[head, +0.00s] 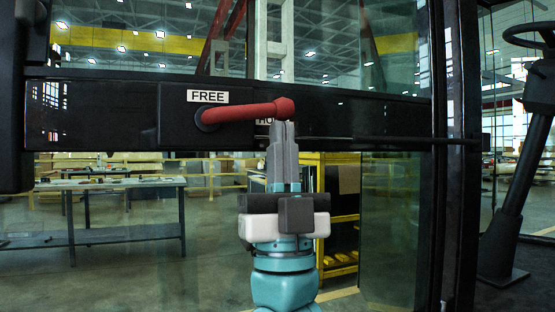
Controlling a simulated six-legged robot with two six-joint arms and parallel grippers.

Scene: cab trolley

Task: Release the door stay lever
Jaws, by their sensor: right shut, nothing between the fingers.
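The door stay lever (245,113) is a red handle on the black crossbar of the glazed cab door. It runs nearly level from its pivot on the left to a round knob (285,108) on the right. A white FREE label (208,96) is above the pivot. A second label (264,121), starting "HO", is partly hidden behind the lever and my gripper. My right gripper (284,124) points up with its fingers shut just under the knob. I cannot tell whether the fingertips touch it. My left gripper is out of view.
The door's black crossbar (100,117) spans the view, with glass above and below. A dark upright post (459,200) stands to the right, and a steering wheel (535,38) on a column is beyond it. A workbench (110,185) and a yellow shelf (340,220) show through the glass.

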